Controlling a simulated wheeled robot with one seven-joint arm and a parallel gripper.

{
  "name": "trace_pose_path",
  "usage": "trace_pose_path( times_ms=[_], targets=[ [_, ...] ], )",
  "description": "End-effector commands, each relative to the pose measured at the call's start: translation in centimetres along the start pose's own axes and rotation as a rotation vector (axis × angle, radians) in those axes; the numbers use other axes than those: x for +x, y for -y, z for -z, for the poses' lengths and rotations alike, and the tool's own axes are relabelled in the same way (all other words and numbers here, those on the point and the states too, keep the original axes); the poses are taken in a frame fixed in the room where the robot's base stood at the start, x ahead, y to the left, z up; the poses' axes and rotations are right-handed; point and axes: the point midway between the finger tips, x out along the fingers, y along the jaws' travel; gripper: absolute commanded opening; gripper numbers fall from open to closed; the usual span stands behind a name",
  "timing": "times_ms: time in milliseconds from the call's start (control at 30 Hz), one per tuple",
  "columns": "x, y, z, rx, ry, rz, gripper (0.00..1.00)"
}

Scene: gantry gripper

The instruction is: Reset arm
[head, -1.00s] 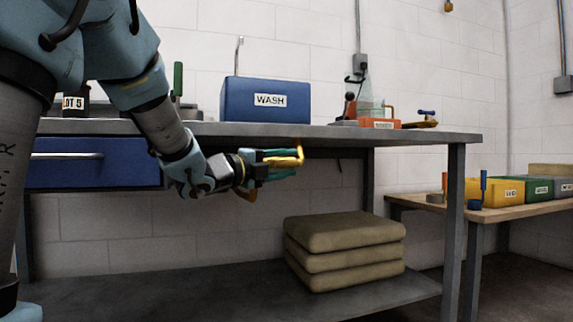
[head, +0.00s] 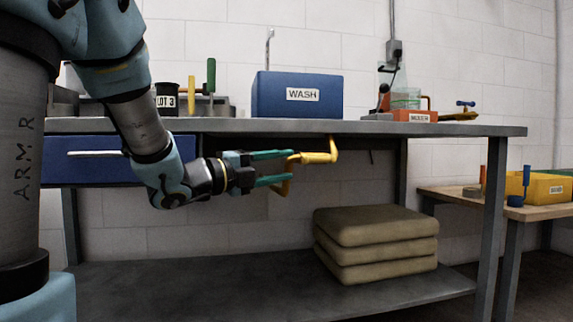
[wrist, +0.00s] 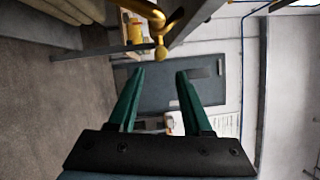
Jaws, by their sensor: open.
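My gripper (head: 288,167) is open, with two teal fingers pointing right below the front edge of the workbench. Its fingers also show in the wrist view (wrist: 160,72), spread apart with nothing between them. A bent yellow crank-like handle (head: 318,157) is beside and just past the fingertips in the head view, under the bench top. It also shows in the wrist view (wrist: 172,22) at the top, outside the finger gap. I cannot tell whether a finger touches it. My arm reaches in from the left, in front of the blue drawer (head: 75,168).
The grey workbench top (head: 400,127) is just above my gripper. It holds a blue WASH box (head: 270,95) and an orange box (head: 415,116). Folded tan cloths (head: 375,238) lie on the lower shelf. A wooden side table (head: 455,196) stands at the right.

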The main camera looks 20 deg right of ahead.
Motion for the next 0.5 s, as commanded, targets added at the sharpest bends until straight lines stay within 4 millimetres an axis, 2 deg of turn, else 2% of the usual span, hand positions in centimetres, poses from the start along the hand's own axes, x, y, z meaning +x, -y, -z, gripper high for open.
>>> trace_pose_path(
  times_ms=[333, 433, 500],
  targets=[
    [-0.1, -0.2, -0.6, -0.020, 0.025, -0.014, 0.49],
    [-0.7, -1.1, -2.8, -0.106, 0.131, -0.067, 0.49],
    [-1.8, -2.5, -5.3, -0.219, 0.263, -0.128, 0.49]
  ],
)
